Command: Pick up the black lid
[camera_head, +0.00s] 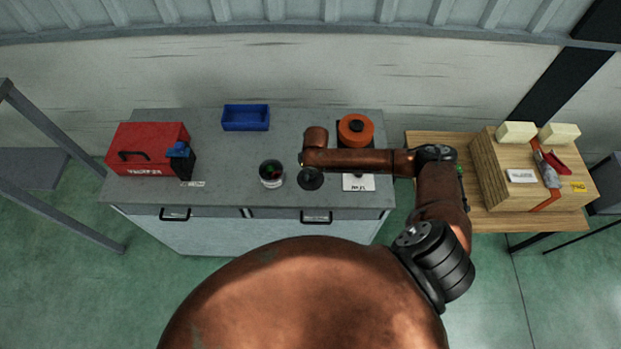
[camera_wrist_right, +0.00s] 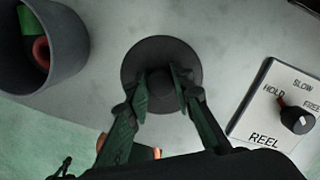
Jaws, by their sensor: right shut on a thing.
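The black lid is a round dark disc with a knob in its middle. In the right wrist view the lid (camera_wrist_right: 160,52) lies below my right gripper (camera_wrist_right: 165,85), whose two fingers are closed on its knob. In the head view the lid (camera_head: 311,180) is at the front of the grey workbench, under the end of my right arm. The right fingers are hard to make out there. I cannot tell whether the lid touches the bench top. My left gripper does not show.
A dark open cup (camera_head: 271,173) with red and green contents stands just left of the lid. A labelled reel switch panel (camera_head: 358,183) is close on the right. A red toolbox (camera_head: 148,147), a blue bin (camera_head: 246,117) and an orange reel (camera_head: 355,130) also occupy the workbench (camera_head: 225,165).

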